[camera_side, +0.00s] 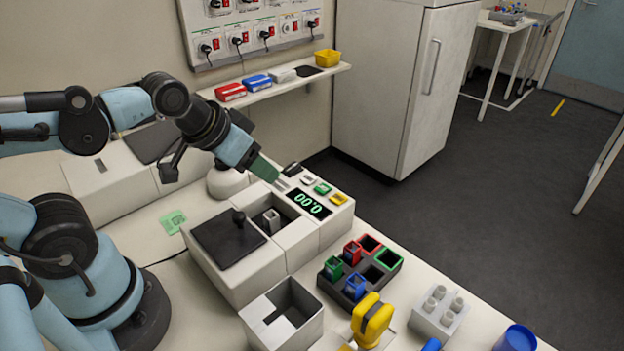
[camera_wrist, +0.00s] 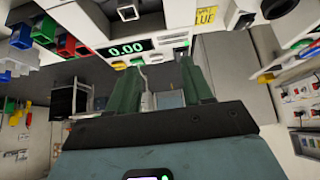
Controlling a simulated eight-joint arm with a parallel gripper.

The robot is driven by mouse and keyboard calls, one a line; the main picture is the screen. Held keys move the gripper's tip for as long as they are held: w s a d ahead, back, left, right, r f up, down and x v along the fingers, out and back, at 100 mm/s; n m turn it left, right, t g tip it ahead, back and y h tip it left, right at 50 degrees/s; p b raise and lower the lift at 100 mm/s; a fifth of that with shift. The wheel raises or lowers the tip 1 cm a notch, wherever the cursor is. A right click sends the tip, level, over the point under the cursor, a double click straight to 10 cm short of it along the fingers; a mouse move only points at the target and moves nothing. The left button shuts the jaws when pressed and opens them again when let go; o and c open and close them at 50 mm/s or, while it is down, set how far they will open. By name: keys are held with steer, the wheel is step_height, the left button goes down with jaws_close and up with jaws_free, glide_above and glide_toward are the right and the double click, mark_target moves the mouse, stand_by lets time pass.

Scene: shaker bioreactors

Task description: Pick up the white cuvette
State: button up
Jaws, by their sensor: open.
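The white cuvette (camera_side: 271,220) stands in the dark well of the white bench instrument (camera_side: 298,243), its open top showing; its lower part is hidden. In the wrist view a white shape in the dark well at the top edge looks like the cuvette (camera_wrist: 128,13). My gripper (camera_side: 277,180) has green fingers and hangs over the far side of the instrument, beyond the well and apart from the cuvette. In the wrist view the two fingers of my gripper (camera_wrist: 160,75) stand apart, with no held object clear between them.
The display (camera_side: 309,204) reads 0.00, with coloured buttons beside it. A black-knobbed lid (camera_side: 238,238) lies left of the well. A dark rack (camera_side: 327,286) with red, green and blue cuvettes and a white block (camera_side: 262,332) stand in front. A shelf (camera_side: 333,72) is behind.

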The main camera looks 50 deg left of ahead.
steer(key=shift+o, duration=0.3)
steer(key=d+r+g, duration=0.1)
steer(key=r+g, duration=0.1)
steer(key=g, duration=0.5)
glide_above(272, 226)
steer(key=w, duration=0.2)
step_height(272, 226, down, 5)
steer(key=shift+s+a+f, duration=0.2)
steer(key=shift+f, duration=0.7)
steer(key=shift+s+a+f, duration=0.15)
steer(key=shift+s+f, duration=0.05)
steer(key=shift+f, duration=0.7)
steer(key=shift+s+a+f, duration=0.2)
steer(key=shift+f, duration=0.7)
steer(key=shift+c, duration=0.3)
steer(key=c, duration=0.8)
steer(key=shift+r, duration=0.15)
